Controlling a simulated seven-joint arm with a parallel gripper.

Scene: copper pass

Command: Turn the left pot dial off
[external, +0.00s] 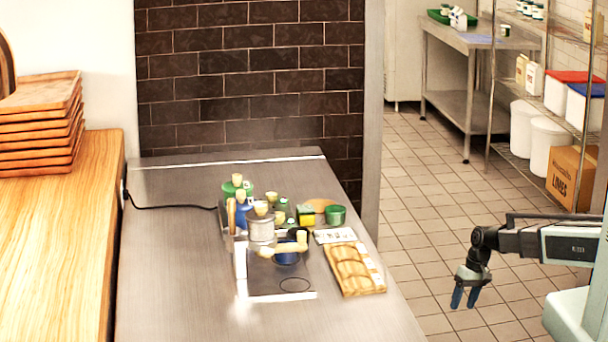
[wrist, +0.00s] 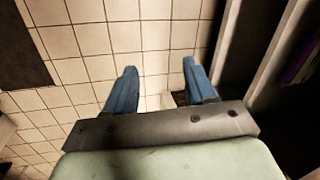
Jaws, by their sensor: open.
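A small cooktop (external: 268,284) sits on the steel counter, with a burner ring marked on its bare near part. A grey metal pot (external: 261,231) stands on its left part, and a dark blue pot (external: 287,258) with a pale handle is nearer and to the right. Their dials are too small to make out; a bright pale strip (external: 240,262) runs along the cooktop's left edge. My gripper (external: 465,299) is open and empty, pointing down, off to the right beyond the counter. In the wrist view its two blue fingers (wrist: 160,68) are apart over floor tiles.
A wooden board (external: 354,268), a green cup (external: 336,215) and several bottles and jars crowd around the cooktop. A black cord (external: 170,205) runs left. The counter's near part (external: 180,290) is clear. Shelving and a lime box (external: 572,178) stand at right.

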